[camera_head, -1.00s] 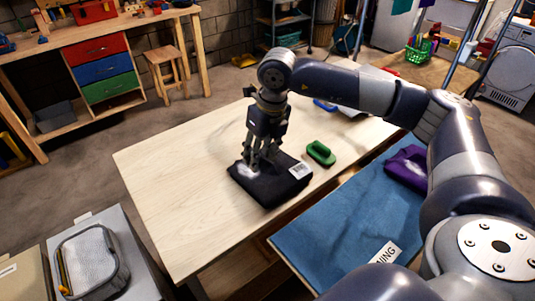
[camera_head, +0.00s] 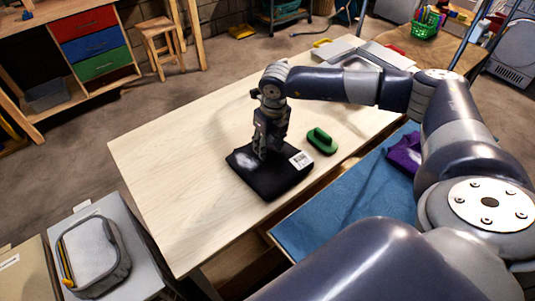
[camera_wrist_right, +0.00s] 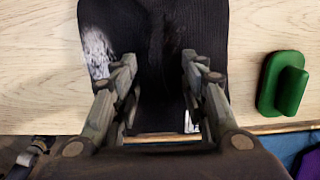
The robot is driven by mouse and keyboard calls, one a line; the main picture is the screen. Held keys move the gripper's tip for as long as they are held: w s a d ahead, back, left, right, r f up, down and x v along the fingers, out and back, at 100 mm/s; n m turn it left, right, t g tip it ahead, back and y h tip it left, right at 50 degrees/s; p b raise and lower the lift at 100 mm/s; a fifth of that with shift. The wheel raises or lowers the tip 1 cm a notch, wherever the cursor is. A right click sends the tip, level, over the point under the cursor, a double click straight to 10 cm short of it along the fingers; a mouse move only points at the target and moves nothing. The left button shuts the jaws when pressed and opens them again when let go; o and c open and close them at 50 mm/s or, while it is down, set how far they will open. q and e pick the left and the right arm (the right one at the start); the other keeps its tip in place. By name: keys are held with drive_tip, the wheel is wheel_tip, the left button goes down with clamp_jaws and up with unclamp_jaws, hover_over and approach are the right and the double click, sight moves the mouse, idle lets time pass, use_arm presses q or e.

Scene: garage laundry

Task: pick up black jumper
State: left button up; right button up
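The black jumper (camera_head: 262,183) lies folded on the pale wooden table, with a white label at its right corner and a whitish patch at its left. It also shows in the right wrist view (camera_wrist_right: 155,20), where it has a dark crease between the fingers. My right gripper (camera_head: 263,155) points down onto the jumper's top in the head view. In the wrist view its fingertips (camera_wrist_right: 160,62) are apart, with black cloth below and between them; I cannot tell how firmly they touch it. My left gripper is not in view.
A green brush (camera_head: 321,141) lies just right of the jumper. A blue mat (camera_head: 345,205) with a purple garment (camera_head: 403,154) on it is beyond the table's right edge. A grey case (camera_head: 92,258) sits at lower left. The table's left part is clear.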

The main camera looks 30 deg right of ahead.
drive_tip(key=shift+f, duration=0.4)
drive_tip(key=shift+w+f, duration=0.1)
drive_tip(key=shift+f, duration=0.1)
clamp_jaws()
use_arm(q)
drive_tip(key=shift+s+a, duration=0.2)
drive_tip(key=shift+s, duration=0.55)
